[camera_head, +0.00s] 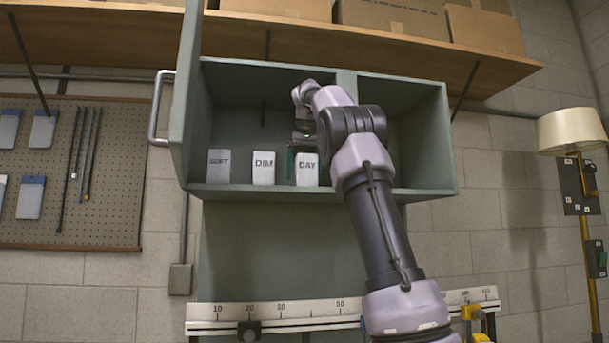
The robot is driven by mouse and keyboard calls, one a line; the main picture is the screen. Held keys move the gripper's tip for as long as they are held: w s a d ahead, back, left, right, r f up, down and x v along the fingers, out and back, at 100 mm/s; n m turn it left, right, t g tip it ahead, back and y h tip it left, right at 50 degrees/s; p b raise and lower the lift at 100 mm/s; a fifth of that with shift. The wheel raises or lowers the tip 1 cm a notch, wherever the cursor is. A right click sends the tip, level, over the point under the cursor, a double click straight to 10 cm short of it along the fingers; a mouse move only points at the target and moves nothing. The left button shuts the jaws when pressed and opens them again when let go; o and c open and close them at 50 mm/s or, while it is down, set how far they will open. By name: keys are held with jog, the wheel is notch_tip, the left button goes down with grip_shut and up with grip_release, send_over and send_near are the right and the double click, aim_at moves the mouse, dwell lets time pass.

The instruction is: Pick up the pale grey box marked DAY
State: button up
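The pale grey box marked DAY (307,171) stands upright on the floor of the open grey-green cabinet, at the right end of a row of three. The box marked DIM (264,168) stands to its left, and the darker grey box marked SOFT (219,167) is further left. My gripper (304,160) points down at the DAY box from above. A dark finger shows along the left of the box, in the gap beside DIM. The other finger is not clearly visible. I cannot tell whether the fingers touch the box.
The cabinet (320,194) has a divider right of the boxes, largely behind my arm, and its door (186,100) stands open at left. A shelf with cartons (485,30) is above. A ruled rail (290,312) runs below. A lamp (571,130) stands at right.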

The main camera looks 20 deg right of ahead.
jog(key=shift+f, duration=0.2)
dwell(0.4)
jog(key=c, duration=1.4)
